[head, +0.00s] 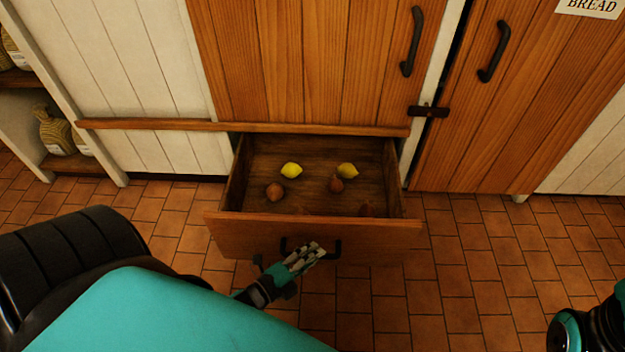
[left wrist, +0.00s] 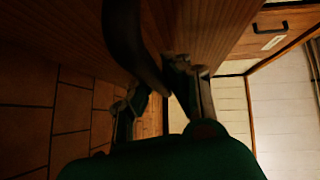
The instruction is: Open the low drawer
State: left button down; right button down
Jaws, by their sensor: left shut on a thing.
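The low drawer (head: 225,235) is pulled well out from under the wooden cupboard door, its inside open to view. Its dark handle (head: 333,250) sits on the front face, and also shows as a curved dark bar in the left wrist view (left wrist: 128,40). My left gripper (head: 310,251) is shut on the handle, its fingers covering the handle's middle. In the left wrist view the fingers (left wrist: 165,108) are around the bar, dim and partly hidden. Two lemons (head: 291,170) and several brown onions (head: 275,192) lie in the drawer. My right gripper is out of view.
A tall wooden door (head: 300,60) stands shut above the drawer, with a latch (head: 428,112) at its right edge. Another door (head: 520,110) is to the right. Shelves with sacks (head: 55,132) are at far left. Tiled floor (head: 480,240) is clear right of the drawer.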

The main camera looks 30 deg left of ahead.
pick_arm(q)
jog(key=shift+s+f, duration=0.1)
jog(key=shift+f, duration=0.15)
jog(key=c, duration=1.4)
grip_release()
jog(key=shift+o, duration=0.6)
jog(key=shift+r, duration=0.1)
jog(key=v, duration=1.2)
jog(key=shift+r, duration=0.15)
